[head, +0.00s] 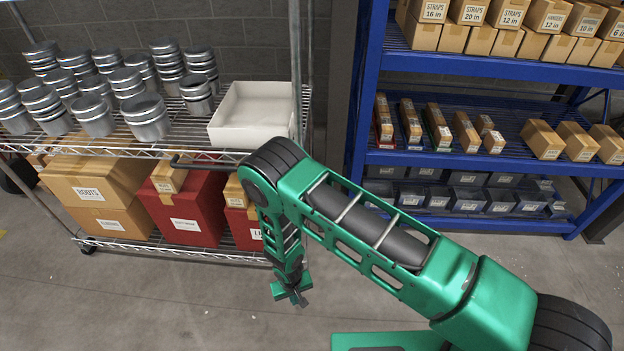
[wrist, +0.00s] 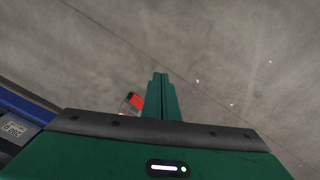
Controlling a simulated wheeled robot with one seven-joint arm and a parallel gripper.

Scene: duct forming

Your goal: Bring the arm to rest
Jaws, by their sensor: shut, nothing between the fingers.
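My green arm reaches across the head view from the lower right, bends at a black elbow joint, and hangs down in front of the wire shelf. My gripper (head: 296,298) hangs at its end over bare concrete floor, apart from the shelf. In the wrist view my gripper (wrist: 160,76) shows its green fingers together, with nothing held between them. A small red and grey thing (wrist: 133,101) shows beside the fingers in the wrist view; I cannot tell what it is.
A wire shelf (head: 170,152) at left holds metal duct collars, a white bin (head: 252,115), cardboard boxes and red boxes (head: 186,222). A blue rack (head: 450,160) at right holds small cartons and dark bins. The floor (head: 150,310) in front is clear.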

